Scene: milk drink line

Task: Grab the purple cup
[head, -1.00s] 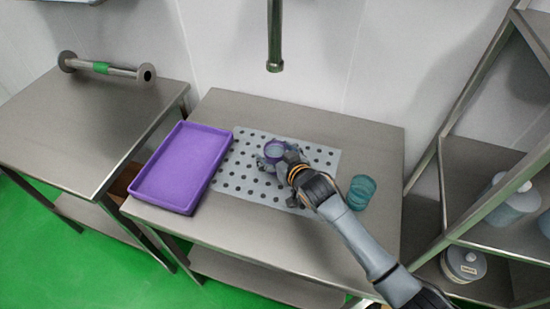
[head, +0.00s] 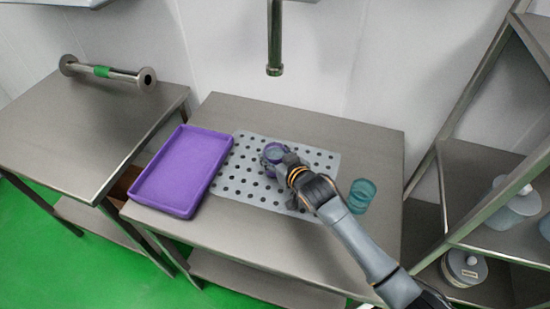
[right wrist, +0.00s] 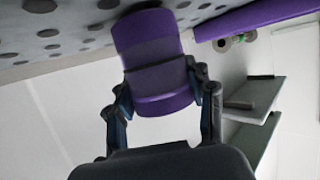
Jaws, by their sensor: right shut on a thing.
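The purple cup (head: 273,151) stands upright on the perforated grey mat (head: 250,186) in the head view. My right gripper (head: 278,163) is at the cup, coming from the lower right. In the right wrist view the purple cup (right wrist: 150,58) sits between the two fingers of my right gripper (right wrist: 160,98), which are shut on it from both sides. A dark band crosses the cup's side between the fingers. My left gripper is in neither view.
A purple tray (head: 147,196) lies left of the mat. A teal cup (head: 361,195) stands to the right, close to my right arm. A pipe (head: 274,50) hangs above the table's back. A shelf rack (head: 480,170) with containers stands at the right.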

